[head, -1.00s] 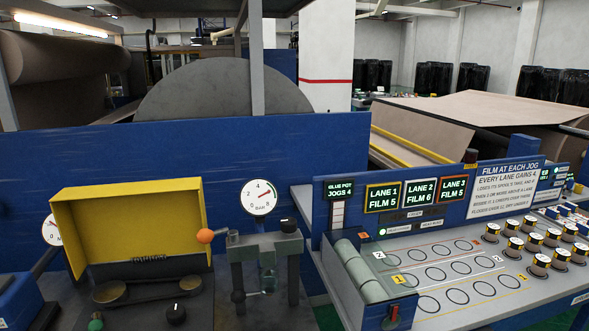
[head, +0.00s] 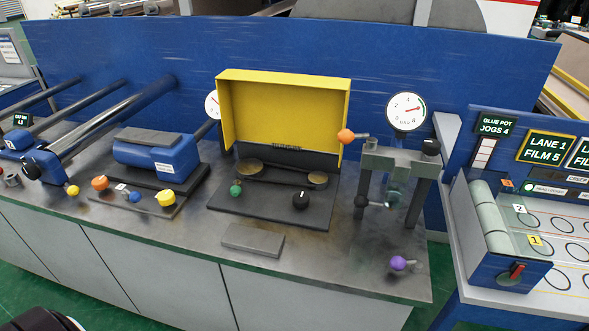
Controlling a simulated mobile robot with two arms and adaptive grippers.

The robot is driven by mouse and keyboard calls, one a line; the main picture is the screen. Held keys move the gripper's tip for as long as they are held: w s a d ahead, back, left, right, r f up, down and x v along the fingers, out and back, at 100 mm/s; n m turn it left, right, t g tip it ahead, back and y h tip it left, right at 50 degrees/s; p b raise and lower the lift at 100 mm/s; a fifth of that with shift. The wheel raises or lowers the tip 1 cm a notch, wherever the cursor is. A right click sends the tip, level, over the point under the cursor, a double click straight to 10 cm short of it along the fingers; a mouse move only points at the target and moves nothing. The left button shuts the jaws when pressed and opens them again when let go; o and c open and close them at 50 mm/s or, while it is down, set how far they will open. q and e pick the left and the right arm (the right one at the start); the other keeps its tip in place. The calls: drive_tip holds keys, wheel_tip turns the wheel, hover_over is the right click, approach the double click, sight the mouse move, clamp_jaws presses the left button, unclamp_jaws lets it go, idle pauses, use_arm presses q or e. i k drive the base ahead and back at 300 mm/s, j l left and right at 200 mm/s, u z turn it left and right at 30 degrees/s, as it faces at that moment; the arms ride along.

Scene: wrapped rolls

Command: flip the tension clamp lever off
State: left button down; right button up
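Several ball-ended levers show on the grey bench (head: 185,240) in the head view; I cannot read a label naming the tension clamp lever. One with an orange ball (head: 346,136) sticks out left from the top of a grey clamp-like frame (head: 395,160). One with a purple ball (head: 398,263) is at the bench's front right. Smaller knobs in orange (head: 100,183), blue (head: 135,196) and yellow (head: 166,199) sit on a plate at left, with another yellow one (head: 72,190) beside it.
A yellow open-lidded box (head: 283,110) with a green knob (head: 236,189) and black dial (head: 301,200) stands mid-bench. A blue motor-like block (head: 155,154) is left. A round gauge (head: 407,111) is behind the frame. A lane console (head: 500,215) stands right. A flat grey block (head: 252,240) lies in front.

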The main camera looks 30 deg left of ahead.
sight(236, 190)
drive_tip(key=u, duration=1.3)
drive_tip(key=i, duration=0.1)
